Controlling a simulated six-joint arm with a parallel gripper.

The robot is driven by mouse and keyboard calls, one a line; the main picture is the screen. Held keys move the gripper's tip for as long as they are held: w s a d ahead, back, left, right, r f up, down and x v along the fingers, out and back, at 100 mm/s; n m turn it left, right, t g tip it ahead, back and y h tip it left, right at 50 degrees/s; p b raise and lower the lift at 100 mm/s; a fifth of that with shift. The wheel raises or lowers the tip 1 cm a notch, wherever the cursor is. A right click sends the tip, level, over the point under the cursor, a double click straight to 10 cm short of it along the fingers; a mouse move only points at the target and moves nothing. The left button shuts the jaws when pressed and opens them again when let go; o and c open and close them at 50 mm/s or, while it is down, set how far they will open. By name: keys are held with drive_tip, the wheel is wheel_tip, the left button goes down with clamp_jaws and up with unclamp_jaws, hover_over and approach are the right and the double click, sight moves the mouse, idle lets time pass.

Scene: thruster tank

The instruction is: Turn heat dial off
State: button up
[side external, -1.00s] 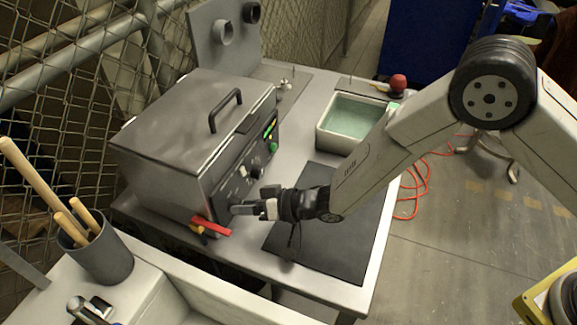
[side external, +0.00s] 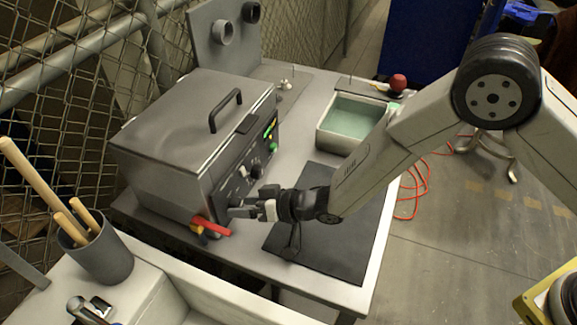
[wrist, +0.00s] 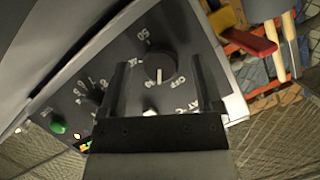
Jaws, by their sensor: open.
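A dark round dial (wrist: 157,68) on the tank's control panel (wrist: 130,48) sits between my fingertips in the wrist view, with white markings around it including "50" and "OFF". Its pale pointer mark faces toward the bottom of the picture, not at "OFF". My gripper (side external: 241,206) is open at the lower front of the grey metal tank (side external: 175,115). One finger is on each side of the dial, with gaps visible. I cannot tell how deep the fingers reach. A second dial (wrist: 97,94) is left of my fingers; it also shows on the tank front (side external: 256,171).
A green button (wrist: 58,128) and lit indicators are beside the second dial. A water-filled basin (side external: 350,122) and a red knob (side external: 397,82) stand behind. A dark mat (side external: 345,235) lies below my wrist.

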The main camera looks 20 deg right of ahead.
drive_tip(key=shift+s+d, duration=0.1)
drive_tip(key=shift+d, duration=0.05)
drive_tip(key=shift+v, duration=3.75)
drive_tip(key=shift+w+d+f+m+g+y, duration=0.15)
drive_tip(key=shift+w+m+g+y, duration=0.2)
drive_tip(key=shift+m, duration=0.3)
drive_tip(key=shift+w+d+m+g+y, duration=0.1)
drive_tip(key=shift+w+d+m+y, duration=0.1)
drive_tip(key=shift+m+y, duration=0.35)
drive_tip(key=shift+a, duration=0.1)
drive_tip(key=shift+x, duration=3.8)
drive_tip(key=shift+f, duration=0.1)
